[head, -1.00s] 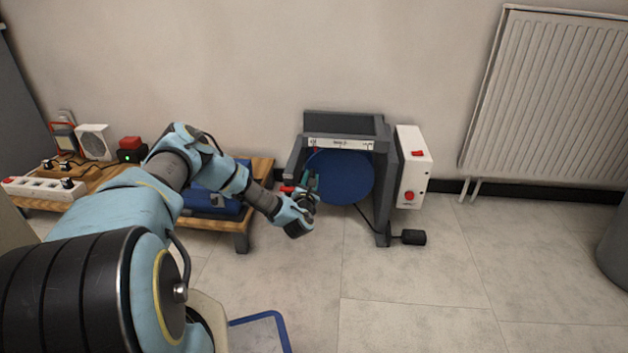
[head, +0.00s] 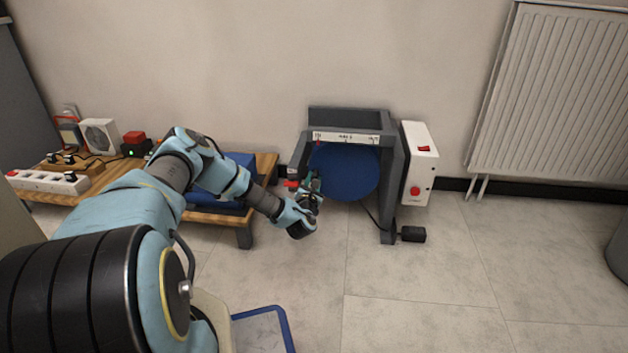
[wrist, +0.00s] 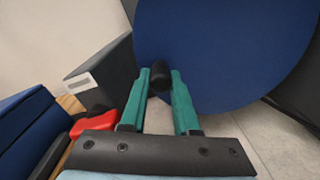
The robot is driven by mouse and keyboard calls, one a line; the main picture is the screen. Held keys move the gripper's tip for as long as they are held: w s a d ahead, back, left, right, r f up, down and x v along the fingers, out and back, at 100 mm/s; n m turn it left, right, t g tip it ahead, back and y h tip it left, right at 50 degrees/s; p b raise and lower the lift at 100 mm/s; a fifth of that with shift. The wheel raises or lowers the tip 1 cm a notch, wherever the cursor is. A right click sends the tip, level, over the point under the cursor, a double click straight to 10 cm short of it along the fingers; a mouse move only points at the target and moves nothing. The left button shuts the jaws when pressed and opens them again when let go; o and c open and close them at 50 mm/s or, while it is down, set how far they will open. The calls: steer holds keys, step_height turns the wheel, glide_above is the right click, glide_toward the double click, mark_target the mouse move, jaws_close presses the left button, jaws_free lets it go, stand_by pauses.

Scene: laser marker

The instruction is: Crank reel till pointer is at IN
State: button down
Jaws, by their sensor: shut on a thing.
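The reel is a large blue disc (head: 345,174) in a dark grey frame (head: 390,190) on the floor; it also fills the top of the wrist view (wrist: 220,50). A white scale strip (head: 346,137) runs across the frame's top bar, with a small red pointer (head: 318,143) near its left end. The lettering is too small to read surely. My gripper (wrist: 158,78) has its teal fingers around a black crank knob (wrist: 160,74) at the disc's lower left edge. In the head view my gripper (head: 312,188) is at the disc's left side.
A white control box (head: 419,163) with a red switch and red button is on the frame's right side. A black pedal (head: 412,234) lies on the floor. A low wooden table (head: 246,226) with blue and red items stands left.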

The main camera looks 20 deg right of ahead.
steer(key=c, duration=0.7)
jaws_free()
steer(key=shift+s+d, duration=0.1)
steer(key=shift+o, duration=0.2)
steer(key=p+v, duration=0.4)
steer(key=v, duration=0.6)
steer(key=shift+s+a, duration=0.2)
steer(key=shift+s, duration=0.15)
